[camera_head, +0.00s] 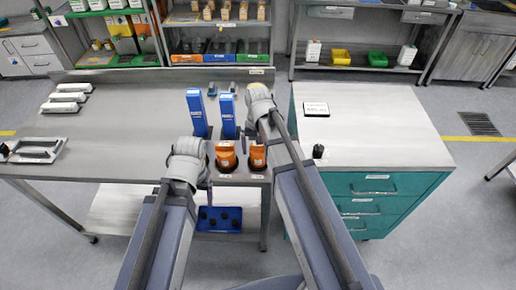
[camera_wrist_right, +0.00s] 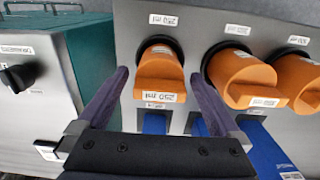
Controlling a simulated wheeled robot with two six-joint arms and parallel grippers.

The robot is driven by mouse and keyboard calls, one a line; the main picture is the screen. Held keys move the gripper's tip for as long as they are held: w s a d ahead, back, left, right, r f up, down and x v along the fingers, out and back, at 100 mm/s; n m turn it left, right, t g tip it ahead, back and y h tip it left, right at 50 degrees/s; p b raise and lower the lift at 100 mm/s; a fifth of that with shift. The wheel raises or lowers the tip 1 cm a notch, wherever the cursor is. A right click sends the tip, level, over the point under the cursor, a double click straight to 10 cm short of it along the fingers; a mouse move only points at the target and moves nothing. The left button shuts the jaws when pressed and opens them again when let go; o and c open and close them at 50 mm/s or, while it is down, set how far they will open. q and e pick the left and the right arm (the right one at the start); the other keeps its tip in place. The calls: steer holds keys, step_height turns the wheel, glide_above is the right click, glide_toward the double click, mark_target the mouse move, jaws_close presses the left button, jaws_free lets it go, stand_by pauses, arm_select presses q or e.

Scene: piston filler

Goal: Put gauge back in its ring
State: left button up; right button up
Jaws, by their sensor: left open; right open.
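No part is plainly marked as the gauge. A small black upright piece (camera_head: 318,151) stands on the white cabinet top near its front left corner; it also shows in the right wrist view (camera_wrist_right: 17,77). Orange pieces with volume labels (camera_head: 225,155) stand at the bench's front edge; the right wrist view shows three. The leftmost orange piece there (camera_wrist_right: 160,75) sits in a black ring (camera_wrist_right: 158,42) and appears between the open fingers of my right gripper (camera_wrist_right: 159,80), not visibly touching. My left gripper (camera_head: 190,155) is open and empty left of the orange pieces.
Two blue upright blocks (camera_head: 197,112) stand behind the orange pieces. A sign (camera_head: 316,108) lies on the teal cabinet (camera_head: 385,185). White packs (camera_head: 66,97) and a tray (camera_head: 35,150) are at bench left. A blue tray (camera_head: 218,219) sits underneath. The bench's left middle is clear.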

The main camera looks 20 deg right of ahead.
mark_target(258, 150)
step_height(258, 150, up, 9)
steer(key=p, duration=0.7)
steer(key=shift+f, duration=0.2)
steer(key=shift+f, duration=0.2)
step_height(258, 150, down, 12)
steer(key=b, duration=1.1)
steer(key=shift+b, duration=0.4)
steer(key=shift+r, duration=0.2)
